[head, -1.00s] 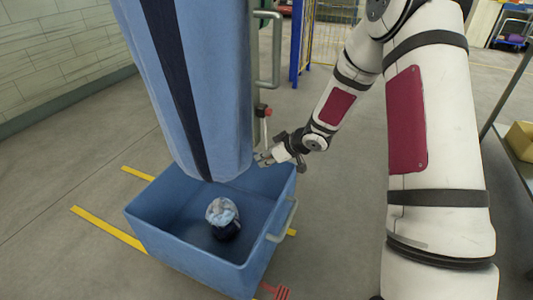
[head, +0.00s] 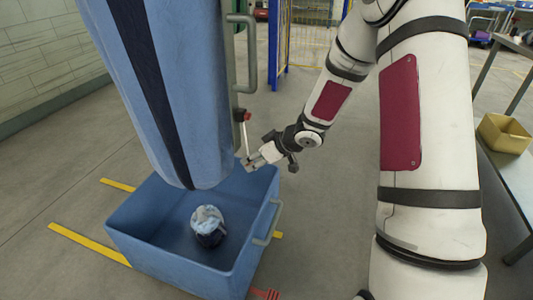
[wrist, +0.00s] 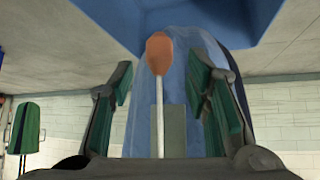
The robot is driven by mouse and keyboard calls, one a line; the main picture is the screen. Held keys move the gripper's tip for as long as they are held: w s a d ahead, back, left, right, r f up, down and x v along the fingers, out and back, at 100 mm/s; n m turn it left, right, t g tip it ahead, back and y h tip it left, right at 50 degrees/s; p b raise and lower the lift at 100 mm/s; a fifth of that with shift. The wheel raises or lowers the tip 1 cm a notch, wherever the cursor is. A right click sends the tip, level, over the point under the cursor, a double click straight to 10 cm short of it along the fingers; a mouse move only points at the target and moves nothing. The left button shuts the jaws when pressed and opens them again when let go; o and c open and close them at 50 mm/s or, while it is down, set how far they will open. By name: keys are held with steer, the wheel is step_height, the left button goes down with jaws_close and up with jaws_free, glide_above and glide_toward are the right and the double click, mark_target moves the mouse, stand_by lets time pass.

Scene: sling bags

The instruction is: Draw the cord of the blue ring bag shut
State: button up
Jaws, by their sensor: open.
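The blue ring bag (head: 175,90), long and light blue with a dark stripe, hangs over a blue bin; its top is out of view. Beside its right side a thin white cord or rod (head: 247,138) runs down from a red and black piece (head: 242,115). My gripper (head: 250,162) is at the lower end of this white piece, just right of the bag's bottom. In the wrist view my gripper (wrist: 165,95) is open, with an orange-red knob (wrist: 159,52) on a white rod (wrist: 159,115) appearing between its fingers. I cannot tell whether they touch it. The bag (wrist: 195,45) stands behind.
The blue bin (head: 180,265) stands below the bag with a small blue, white and dark bundle (head: 208,225) inside. A grey upright with handles (head: 245,60) is close behind my gripper. A table with a yellow tray (head: 505,133) is at the right.

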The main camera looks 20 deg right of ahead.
steer(key=v, duration=0.7)
steer(key=shift+s, duration=0.15)
steer(key=shift+d+r, duration=0.1)
steer(key=s+d+r+m+h, duration=0.25)
steer(key=d+r+h, duration=0.3)
steer(key=r, duration=0.35)
steer(key=s+d+r+m+g+h, duration=0.1)
steer(key=s+r+m+h, duration=0.1)
steer(key=s+r+h, duration=0.5)
steer(key=s+a+m+g+y, duration=0.1)
steer(key=s+a+g+y, duration=0.45)
steer(key=s, duration=0.95)
steer(key=s+a+m+g+y, duration=0.1)
steer(key=s+a+y, duration=0.2)
steer(key=s+a, duration=0.85)
steer(key=s+d+r+t+p, duration=0.1)
steer(key=d+r+t+p, duration=0.1)
steer(key=r+p, duration=0.8)
steer(key=s+d+r+t+p, duration=0.2)
steer(key=r+p, duration=0.8)
steer(key=r, duration=0.2)
steer(key=shift+s+p, duration=0.15)
steer(key=shift+p, duration=0.25)
